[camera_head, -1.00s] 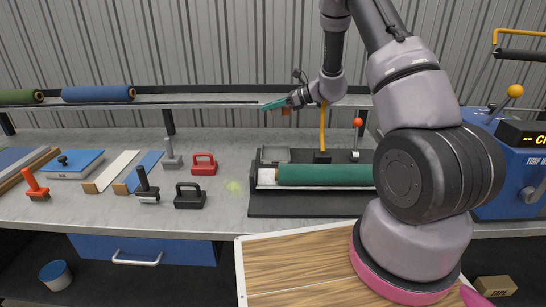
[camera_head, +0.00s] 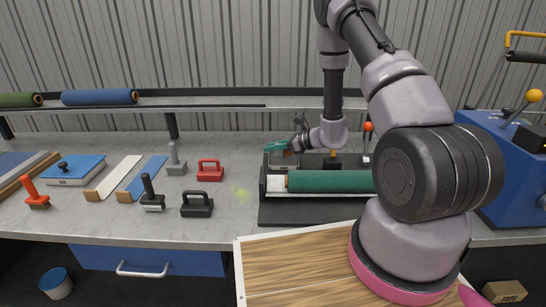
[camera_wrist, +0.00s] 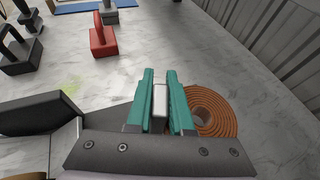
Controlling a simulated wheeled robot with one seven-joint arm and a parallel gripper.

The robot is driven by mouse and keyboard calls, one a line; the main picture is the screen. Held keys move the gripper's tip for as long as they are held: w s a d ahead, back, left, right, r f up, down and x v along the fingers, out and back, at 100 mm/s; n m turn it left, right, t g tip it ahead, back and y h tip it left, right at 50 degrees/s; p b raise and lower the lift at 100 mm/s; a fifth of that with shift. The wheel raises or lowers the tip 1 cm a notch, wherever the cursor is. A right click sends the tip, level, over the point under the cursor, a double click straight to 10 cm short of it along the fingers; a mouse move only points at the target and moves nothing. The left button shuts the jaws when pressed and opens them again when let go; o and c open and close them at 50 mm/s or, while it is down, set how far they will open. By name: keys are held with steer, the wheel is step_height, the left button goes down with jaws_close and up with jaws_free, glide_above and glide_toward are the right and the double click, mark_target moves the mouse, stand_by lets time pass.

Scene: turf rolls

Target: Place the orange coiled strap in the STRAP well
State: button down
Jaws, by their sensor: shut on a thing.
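The orange coiled strap (camera_wrist: 213,110) shows in the wrist view as a flat spiral beside and partly behind my right teal finger. My gripper (camera_wrist: 160,78) is shut on it, with a pale grey piece between the fingers. In the head view my gripper (camera_head: 276,147) hangs over the back left of the black fixture, with a small bit of the orange strap (camera_head: 289,153) under it. A small metal-walled well (camera_head: 267,164) lies just below, behind the green roll; my gripper partly hides it. Its label is not readable, and I cannot tell whether the strap touches it.
A green turf roll (camera_head: 330,181) lies along the fixture. A red-knobbed lever (camera_head: 368,128) stands behind it. A red handled block (camera_head: 210,170) and a black one (camera_head: 197,204) are on the bench to the left. A blue machine (camera_head: 510,180) stands at right.

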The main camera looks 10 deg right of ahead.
steer(key=shift+f, duration=1.85)
steer(key=c, duration=0.8)
jaws_free()
steer(key=shift+f, duration=0.15)
